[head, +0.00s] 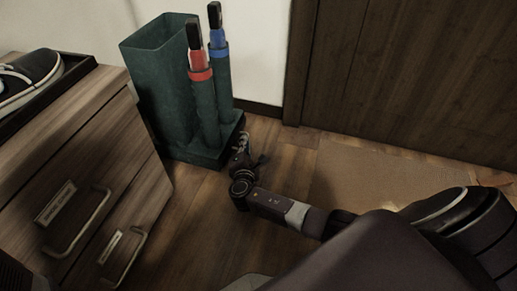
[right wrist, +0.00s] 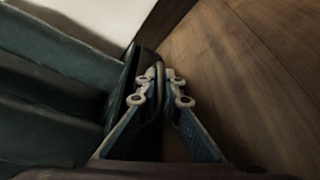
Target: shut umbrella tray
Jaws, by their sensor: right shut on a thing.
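A dark green umbrella stand (head: 160,85) stands against the wall in the head view. A dark umbrella tray (head: 237,123) shows low at its base, on the side toward me. My right gripper (head: 241,150) is down beside the tray's front. In the right wrist view its two fingers (right wrist: 158,92) are shut on a thin curved metal handle (right wrist: 159,70) at the tray's dark edge (right wrist: 123,88). The gripper partly hides the tray front in the head view, and I cannot tell how far out the tray sits. My left gripper is not in view.
A red umbrella (head: 200,70) and a blue umbrella (head: 218,45) stand upright in the green stand. A wooden cabinet (head: 95,120) with drawer handles is at left, with a shoe (head: 28,78) on top. A mat (head: 375,180) lies before the dark door (head: 410,70).

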